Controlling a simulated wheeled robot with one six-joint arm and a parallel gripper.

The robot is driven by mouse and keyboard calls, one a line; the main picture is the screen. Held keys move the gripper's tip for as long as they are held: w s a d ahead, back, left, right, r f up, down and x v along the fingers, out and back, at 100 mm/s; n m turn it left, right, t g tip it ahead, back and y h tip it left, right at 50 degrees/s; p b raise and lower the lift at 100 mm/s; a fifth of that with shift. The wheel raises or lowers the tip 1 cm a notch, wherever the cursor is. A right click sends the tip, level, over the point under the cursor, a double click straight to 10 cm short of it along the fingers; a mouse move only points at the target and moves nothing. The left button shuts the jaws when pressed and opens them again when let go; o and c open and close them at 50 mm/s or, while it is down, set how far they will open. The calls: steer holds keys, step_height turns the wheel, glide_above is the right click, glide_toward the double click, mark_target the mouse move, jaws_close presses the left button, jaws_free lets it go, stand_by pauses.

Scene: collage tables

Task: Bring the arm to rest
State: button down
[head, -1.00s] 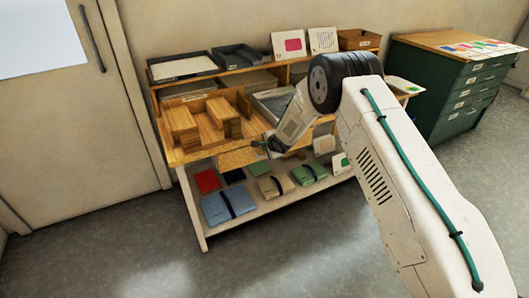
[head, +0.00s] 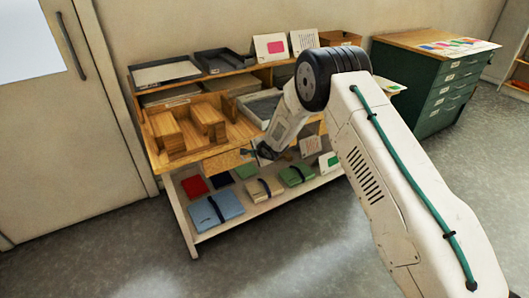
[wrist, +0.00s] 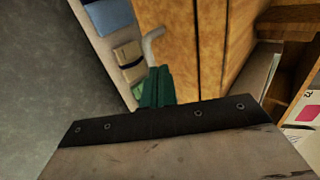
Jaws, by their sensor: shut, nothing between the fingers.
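My gripper (head: 247,152) is at the front edge of the wooden work table (head: 216,164) in the head view, pointing left. My white arm comes in from the lower right and bends at a black joint above the table. In the wrist view, the green fingers of my gripper (wrist: 155,87) are together with nothing between them. The wooden table (wrist: 178,40) shows beyond them. I cannot tell the exact gap between fingers and table edge.
Wooden blocks (head: 209,119) stand on the table, with trays (head: 166,73) behind. Folded cloth-like bundles (head: 216,208) lie on the lower shelf. A green drawer cabinet (head: 446,91) stands at right, a door (head: 75,120) at left. The floor (head: 110,255) in front is clear.

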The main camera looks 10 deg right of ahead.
steer(key=v, duration=1)
steer(key=s+d+n+g+h, duration=0.45)
steer(key=s+d+n, duration=0.2)
steer(key=s, duration=0.45)
steer(key=s+d+r+n+g, duration=0.1)
steer(key=s+d+r+n, duration=0.1)
steer(key=s+r, duration=0.8)
steer(key=s+d+r+n, duration=0.2)
steer(key=s+d+r, duration=0.2)
steer(key=s+r, duration=0.6)
steer(key=s+d+r+n+g, duration=0.1)
steer(key=s+d+r+n, duration=0.2)
steer(key=s+r, duration=0.8)
steer(key=shift+s+d+g+y, duration=0.35)
steer(key=shift+s+d+y, duration=0.1)
steer(key=shift+s, duration=5.05)
